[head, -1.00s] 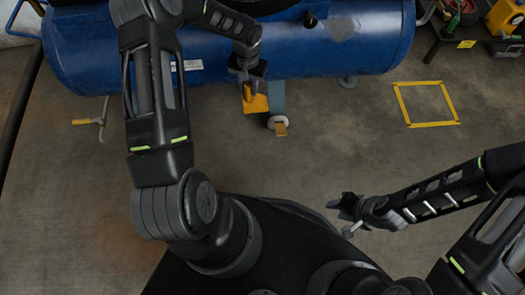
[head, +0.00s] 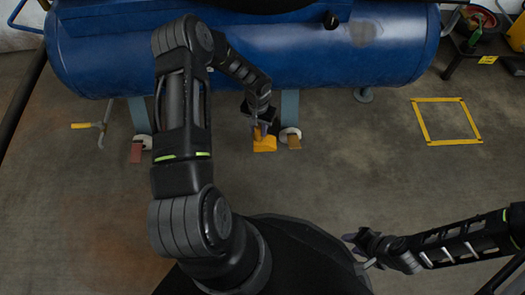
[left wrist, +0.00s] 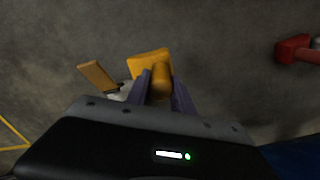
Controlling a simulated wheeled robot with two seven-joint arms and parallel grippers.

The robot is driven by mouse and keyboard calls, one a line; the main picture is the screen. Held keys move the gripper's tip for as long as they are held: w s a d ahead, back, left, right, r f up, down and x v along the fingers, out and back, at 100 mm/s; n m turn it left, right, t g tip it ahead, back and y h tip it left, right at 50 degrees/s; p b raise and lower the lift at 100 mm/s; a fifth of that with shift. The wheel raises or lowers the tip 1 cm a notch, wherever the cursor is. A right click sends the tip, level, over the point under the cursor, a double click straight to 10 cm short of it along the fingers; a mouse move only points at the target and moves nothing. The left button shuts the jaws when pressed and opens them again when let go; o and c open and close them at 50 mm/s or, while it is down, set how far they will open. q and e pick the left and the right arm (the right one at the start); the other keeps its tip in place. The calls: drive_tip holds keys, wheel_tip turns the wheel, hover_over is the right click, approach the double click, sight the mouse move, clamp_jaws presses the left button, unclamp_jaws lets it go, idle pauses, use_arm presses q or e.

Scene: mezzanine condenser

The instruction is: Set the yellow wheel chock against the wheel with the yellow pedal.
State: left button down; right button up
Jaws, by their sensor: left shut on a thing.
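The yellow wheel chock (head: 265,144) is in my left gripper (head: 262,128), close to the floor; I cannot tell whether it touches the floor. The wheel with the yellow pedal (head: 290,135) is just right of it, under the blue tank's leg. Its ochre pedal (head: 294,143) points toward me. A narrow gap seems to lie between chock and wheel. In the left wrist view the chock (left wrist: 149,62) and its handle are between the purple fingers (left wrist: 160,92), with the pedal (left wrist: 97,76) to the left. My right gripper (head: 360,250) is away from the work; its finger opening is unclear.
The blue tank (head: 290,50) overhangs the wheels. Another wheel with a red pedal (head: 137,152) stands left, also visible in the left wrist view (left wrist: 293,48). A yellow-handled tool (head: 90,125) lies at far left. A yellow floor square (head: 446,142) is right. The front floor is clear.

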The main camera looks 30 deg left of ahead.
sight(259, 142)
use_arm(q)
wheel_tip(259, 142, down, 5)
drive_tip(key=shift+f+b, duration=0.1)
drive_tip(key=shift+b, duration=0.8)
drive_tip(key=shift+f+b, duration=0.85)
drive_tip(key=shift+f, duration=1.05)
drive_tip(key=shift+f, duration=0.15)
drive_tip(key=c, duration=1.1)
unclamp_jaws()
